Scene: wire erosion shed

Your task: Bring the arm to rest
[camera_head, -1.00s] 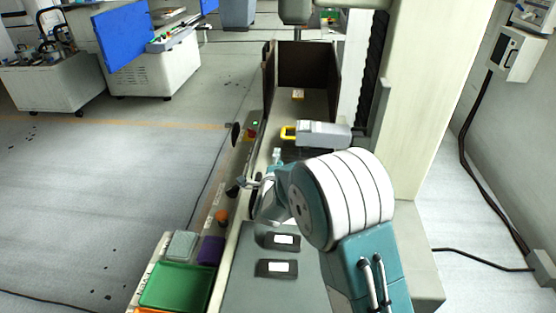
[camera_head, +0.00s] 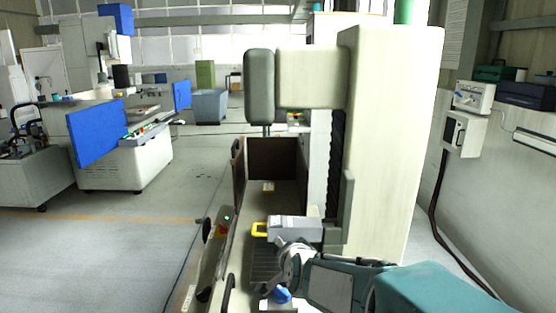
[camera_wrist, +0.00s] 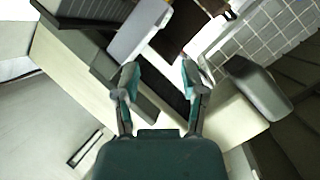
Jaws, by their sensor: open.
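My arm reaches in from the lower right of the head view, with its teal and grey links low in front of the machine. My gripper (camera_head: 280,244) is at its far end, close in the picture to a grey block with a yellow handle (camera_head: 294,228). In the wrist view my gripper (camera_wrist: 158,78) has its two teal fingertips well apart, with nothing between them. The grey block also shows in the wrist view (camera_wrist: 138,30), beyond the fingers.
A dark open-fronted tank (camera_head: 273,160) lies behind the block. The floor at left (camera_head: 110,245) is clear; a wall box (camera_head: 465,133) hangs at right.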

